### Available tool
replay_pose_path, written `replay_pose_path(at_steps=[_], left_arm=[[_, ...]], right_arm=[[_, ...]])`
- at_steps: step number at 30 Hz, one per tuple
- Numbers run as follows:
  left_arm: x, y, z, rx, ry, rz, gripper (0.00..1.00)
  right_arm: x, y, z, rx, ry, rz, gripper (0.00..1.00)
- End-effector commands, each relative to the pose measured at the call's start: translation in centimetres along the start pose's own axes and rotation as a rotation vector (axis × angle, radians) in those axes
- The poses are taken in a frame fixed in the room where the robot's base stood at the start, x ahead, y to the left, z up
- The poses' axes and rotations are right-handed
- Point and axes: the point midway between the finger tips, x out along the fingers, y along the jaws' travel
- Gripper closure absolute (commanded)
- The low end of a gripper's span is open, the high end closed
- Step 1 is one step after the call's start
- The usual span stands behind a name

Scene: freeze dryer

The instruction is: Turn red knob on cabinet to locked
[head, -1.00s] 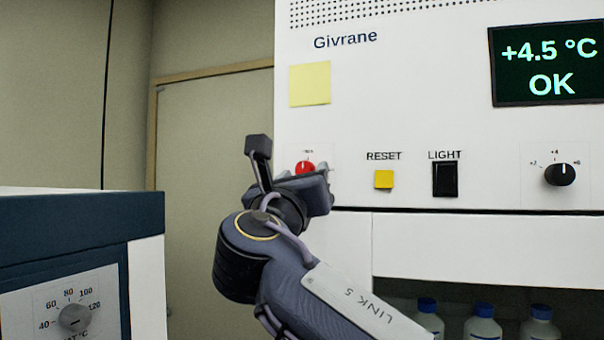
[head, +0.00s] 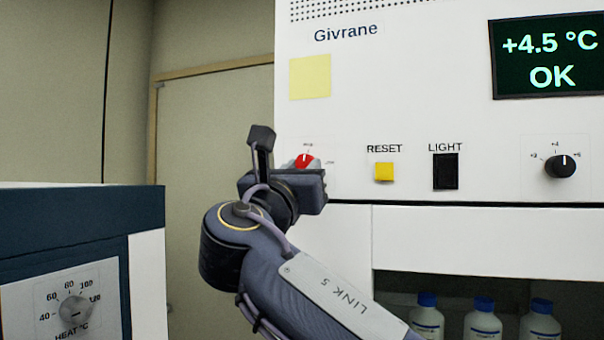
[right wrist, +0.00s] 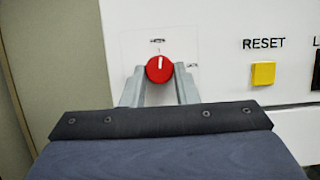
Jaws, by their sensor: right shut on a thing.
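The red knob (head: 305,161) is on the white cabinet front (head: 420,110), left of the yellow RESET button. It also shows in the right wrist view (right wrist: 159,69), where its white pointer line stands nearly upright, toward the small mark above it. Another small mark lies to its right; the lettering is too small to read. My right gripper (right wrist: 160,80) has a grey finger on each side of the knob and is shut on it. In the head view, my right gripper (head: 304,168) covers the knob's lower part. My left gripper is not in view.
The yellow RESET button (head: 384,171), black LIGHT switch (head: 446,171) and a black dial (head: 560,166) sit right of the knob. Bottles (head: 484,318) stand in the opening below. A white and blue appliance (head: 75,240) stands at the left.

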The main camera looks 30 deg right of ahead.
Motion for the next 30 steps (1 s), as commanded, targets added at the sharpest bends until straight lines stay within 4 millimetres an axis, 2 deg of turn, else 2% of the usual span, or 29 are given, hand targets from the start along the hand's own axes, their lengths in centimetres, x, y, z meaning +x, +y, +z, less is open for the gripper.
replay_pose_path(at_steps=[8,30], left_arm=[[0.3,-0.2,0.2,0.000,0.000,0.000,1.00],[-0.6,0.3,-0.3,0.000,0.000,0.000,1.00]], right_arm=[[0.0,0.4,0.0,0.235,-0.001,-0.100,0.96],[0.1,1.1,0.5,0.888,-0.003,-0.369,0.96]])
